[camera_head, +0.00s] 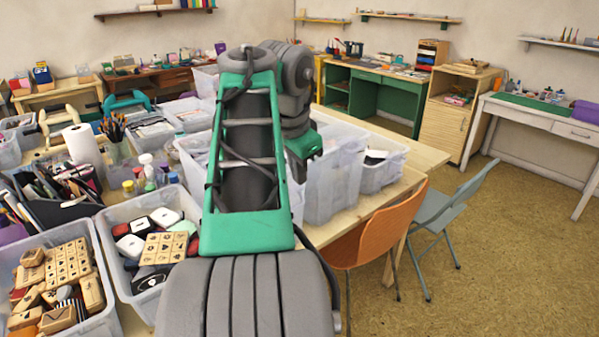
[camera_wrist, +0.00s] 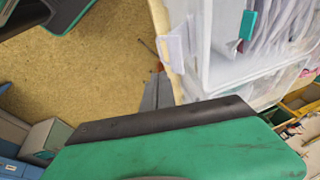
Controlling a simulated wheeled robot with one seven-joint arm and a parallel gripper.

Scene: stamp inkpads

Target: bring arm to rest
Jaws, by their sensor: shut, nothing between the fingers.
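My arm rises from the bottom middle of the head view, over the table and its bins. It is folded, with its upper joints high near the middle. My gripper shows as a large green and dark part across the bottom of the wrist view (camera_wrist: 170,140). It is shut with nothing held. In the head view my gripper is mostly hidden behind my own arm links, and its fingertips cannot be made out.
Clear plastic bins (camera_head: 335,190) stand close behind and right of my arm. A bin of wooden stamps (camera_head: 100,250) stands at the lower left. An orange chair (camera_head: 385,230) and a grey chair (camera_head: 440,215) stand at the table's right. The floor (camera_head: 500,260) at right is clear.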

